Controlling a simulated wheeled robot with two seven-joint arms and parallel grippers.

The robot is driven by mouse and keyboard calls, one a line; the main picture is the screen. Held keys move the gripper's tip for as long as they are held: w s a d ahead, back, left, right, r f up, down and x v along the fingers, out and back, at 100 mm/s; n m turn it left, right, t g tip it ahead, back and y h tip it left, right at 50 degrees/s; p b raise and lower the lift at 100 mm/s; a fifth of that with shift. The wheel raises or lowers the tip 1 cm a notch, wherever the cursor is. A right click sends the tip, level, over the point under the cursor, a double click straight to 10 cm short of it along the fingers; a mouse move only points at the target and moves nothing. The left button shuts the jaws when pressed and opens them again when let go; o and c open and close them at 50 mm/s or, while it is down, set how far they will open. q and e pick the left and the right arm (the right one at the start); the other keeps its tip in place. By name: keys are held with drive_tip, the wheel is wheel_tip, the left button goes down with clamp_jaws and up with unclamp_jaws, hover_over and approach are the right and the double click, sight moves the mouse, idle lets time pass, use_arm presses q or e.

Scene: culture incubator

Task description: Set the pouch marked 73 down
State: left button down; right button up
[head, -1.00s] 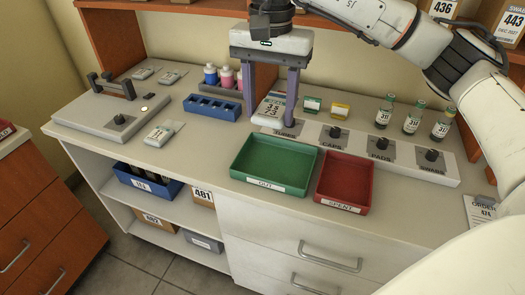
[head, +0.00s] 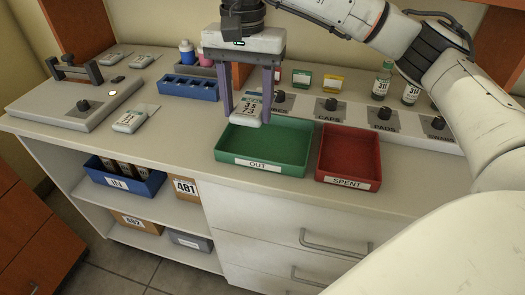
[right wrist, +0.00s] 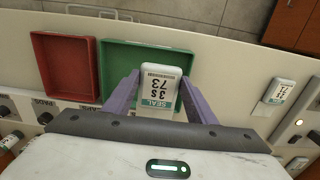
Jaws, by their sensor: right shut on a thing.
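The pouch marked 73 (head: 246,111) is white with a green SEAL band, which shows in the right wrist view (right wrist: 160,88). My right gripper (head: 249,118) points down with its purple fingers on either side of the pouch and is shut on it. The pouch is at the back left edge of the green OUT tray (head: 262,165); I cannot tell its exact height above the tray. The tray looks empty. The right wrist view shows the gripper (right wrist: 160,84) with the green tray (right wrist: 117,60) beside and beyond it. My left gripper is not in view.
A red SPENT tray (head: 347,182) stands right of the green one. Behind are a row of black knobs, vials (head: 383,80) and small boxes. A blue rack (head: 188,88) and another pouch (head: 131,121) lie left. Bare counter lies between that pouch and the green tray.

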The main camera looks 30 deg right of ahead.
sight(250, 154)
drive_tip(key=shift+f, duration=4.8)
drive_tip(key=o, duration=1.2)
drive_tip(key=shift+c, duration=0.2)
wheel_tip(250, 154, up, 12)
drive_tip(key=shift+r, duration=0.2)
